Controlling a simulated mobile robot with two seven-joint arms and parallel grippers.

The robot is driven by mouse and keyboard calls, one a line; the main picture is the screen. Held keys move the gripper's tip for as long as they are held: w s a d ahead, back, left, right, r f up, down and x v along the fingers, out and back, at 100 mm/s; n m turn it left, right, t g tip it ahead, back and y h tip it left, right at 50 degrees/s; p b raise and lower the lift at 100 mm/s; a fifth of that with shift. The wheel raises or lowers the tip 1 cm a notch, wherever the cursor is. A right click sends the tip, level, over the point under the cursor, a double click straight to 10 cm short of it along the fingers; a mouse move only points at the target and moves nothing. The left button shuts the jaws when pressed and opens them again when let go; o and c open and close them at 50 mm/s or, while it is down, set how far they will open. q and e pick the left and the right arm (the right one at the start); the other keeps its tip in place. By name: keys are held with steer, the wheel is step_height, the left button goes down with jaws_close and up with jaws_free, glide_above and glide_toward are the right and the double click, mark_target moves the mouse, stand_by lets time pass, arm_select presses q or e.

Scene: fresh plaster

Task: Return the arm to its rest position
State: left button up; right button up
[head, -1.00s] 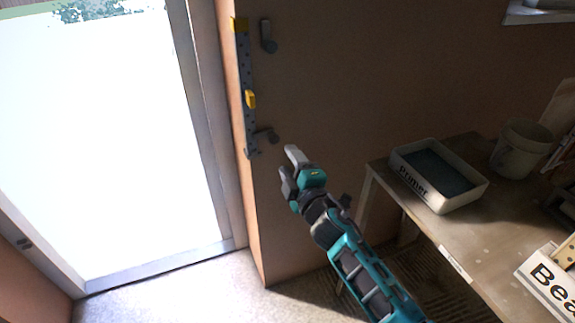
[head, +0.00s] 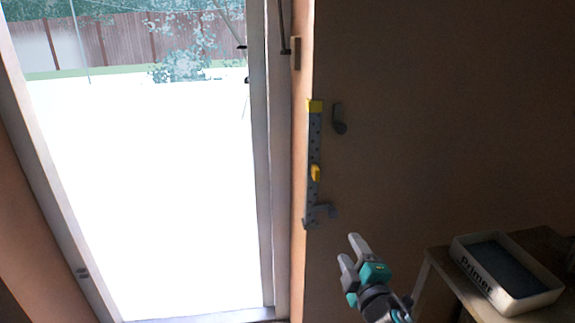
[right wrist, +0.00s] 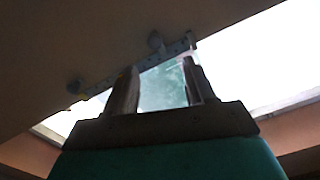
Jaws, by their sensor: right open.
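My right gripper (head: 352,250) is at the lower middle of the head view, in front of the brown wall. Its two fingers stand apart and nothing shows between them. In the right wrist view its fingers (right wrist: 163,85) are also apart, with only the bright opening behind them. My left gripper is in neither view.
A grey perforated bar (head: 314,145) with yellow parts is on the wall edge beside the bright glazed door (head: 150,190). A dark hook (head: 339,120) is next to it. A tray marked Primer (head: 480,278) stands on a table (head: 440,262) at the lower right.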

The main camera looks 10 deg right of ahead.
steer(key=s+f+m+g+p, duration=0.1)
steer(key=s+f+m, duration=0.3)
steer(key=s, duration=0.4)
steer(key=s+a+f+m+g+p, duration=0.1)
steer(key=s+f+m+g, duration=0.2)
steer(key=s, duration=0.5)
steer(key=s+a+f+m+g+y, duration=0.1)
steer(key=s+f+m+g, duration=0.2)
steer(key=s+f+m, duration=0.2)
steer(key=s, duration=0.3)
steer(key=shift+s+a+p, duration=0.25)
steer(key=shift+s+p, duration=0.15)
